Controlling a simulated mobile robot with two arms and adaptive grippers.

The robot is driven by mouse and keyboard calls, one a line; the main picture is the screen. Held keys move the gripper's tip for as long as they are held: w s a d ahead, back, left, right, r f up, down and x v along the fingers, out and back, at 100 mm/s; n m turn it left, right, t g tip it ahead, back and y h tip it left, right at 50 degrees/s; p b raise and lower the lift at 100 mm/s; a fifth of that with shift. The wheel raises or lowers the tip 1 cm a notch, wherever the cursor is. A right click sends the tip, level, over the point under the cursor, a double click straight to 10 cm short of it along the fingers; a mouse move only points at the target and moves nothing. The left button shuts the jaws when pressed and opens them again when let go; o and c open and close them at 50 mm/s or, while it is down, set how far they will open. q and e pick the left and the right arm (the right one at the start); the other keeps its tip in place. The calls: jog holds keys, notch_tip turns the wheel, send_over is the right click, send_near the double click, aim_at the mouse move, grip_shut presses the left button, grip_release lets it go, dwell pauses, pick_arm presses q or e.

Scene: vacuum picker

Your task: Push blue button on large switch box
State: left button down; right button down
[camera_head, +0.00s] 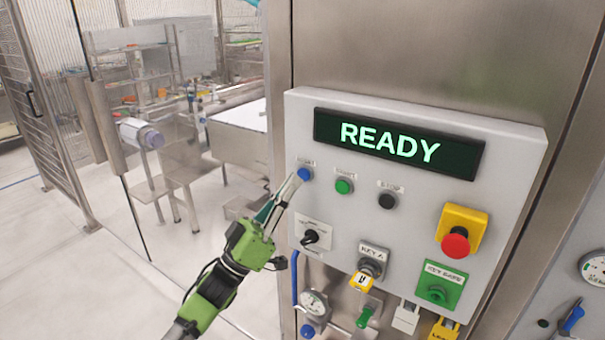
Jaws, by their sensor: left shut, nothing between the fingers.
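The large switch box (410,215) is light grey and fixed to a steel cabinet, with a display (397,142) reading READY. Its blue button (305,174) is at the upper left of the panel, under a small label. My left gripper (293,182) is shut and empty, its fingertips pointing up at the blue button, just below and left of it. I cannot tell whether the tips touch the button. My right gripper is not in view.
A green button (344,187) and a black button (387,201) sit right of the blue one. Lower are a black rotary switch (311,237), a key switch (371,267) and a red emergency button (456,243). Open floor (90,290) lies to the left.

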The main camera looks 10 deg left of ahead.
pick_arm(q)
jog(key=s, duration=0.1)
jog(key=s+a+p, duration=0.1)
jog(key=s, duration=0.1)
jog(key=s+p, duration=0.1)
jog(key=shift+s+a, duration=0.35)
dwell(0.7)
